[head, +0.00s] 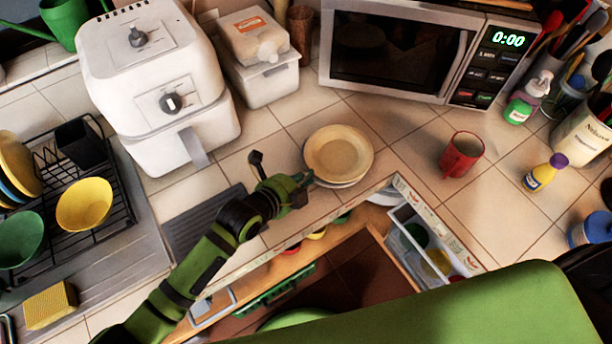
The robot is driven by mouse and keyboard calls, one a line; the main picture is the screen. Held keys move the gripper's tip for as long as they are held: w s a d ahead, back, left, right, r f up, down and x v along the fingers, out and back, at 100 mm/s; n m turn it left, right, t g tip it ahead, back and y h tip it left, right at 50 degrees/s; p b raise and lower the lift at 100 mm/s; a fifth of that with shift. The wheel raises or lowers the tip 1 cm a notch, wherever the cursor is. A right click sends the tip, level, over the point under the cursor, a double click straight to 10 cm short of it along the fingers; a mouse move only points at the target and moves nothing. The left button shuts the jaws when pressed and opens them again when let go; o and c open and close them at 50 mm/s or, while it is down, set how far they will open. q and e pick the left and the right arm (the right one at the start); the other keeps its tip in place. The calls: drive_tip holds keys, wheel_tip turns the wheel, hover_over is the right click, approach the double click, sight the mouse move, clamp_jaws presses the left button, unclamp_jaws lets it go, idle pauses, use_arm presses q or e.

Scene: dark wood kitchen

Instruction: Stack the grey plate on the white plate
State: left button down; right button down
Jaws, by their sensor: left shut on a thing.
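A beige-looking round plate (338,152) lies face up on the tiled counter near its front edge. A paler rim (340,185) shows just beneath it, so it appears to sit on another plate. I see no clearly grey plate; the upper one looks beige in this light. My left gripper (306,183) reaches in from the left and is shut on the near-left edge of the upper plate. The fingertips are small and partly hidden, so the exact contact is hard to make out. My right gripper is not in view.
A white air fryer (160,85) and a microwave (400,55) stand behind. A red mug (461,155) stands to the right. A dish rack (110,215) with bowls is at left. An open drawer (405,240) lies below the counter edge. Tiles between plates and mug are clear.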

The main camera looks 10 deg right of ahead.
use_arm(q)
drive_tip(key=shift+s+a+f, duration=0.2)
drive_tip(key=shift+a+f, duration=0.1)
drive_tip(key=shift+a, duration=0.2)
drive_tip(key=c, duration=1.3)
unclamp_jaws()
drive_tip(key=shift+w+d, duration=0.15)
drive_tip(key=shift+d, duration=0.05)
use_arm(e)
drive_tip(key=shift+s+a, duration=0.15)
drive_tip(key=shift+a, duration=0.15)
use_arm(q)
drive_tip(key=shift+a+r, duration=0.1)
drive_tip(key=shift+r, duration=0.1)
drive_tip(key=v, duration=1.1)
drive_tip(key=shift+a+r, duration=0.2)
drive_tip(key=shift+r, duration=0.05)
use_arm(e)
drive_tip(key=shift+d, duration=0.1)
use_arm(q)
drive_tip(key=shift+s+f, duration=0.1)
drive_tip(key=shift+s, duration=0.1)
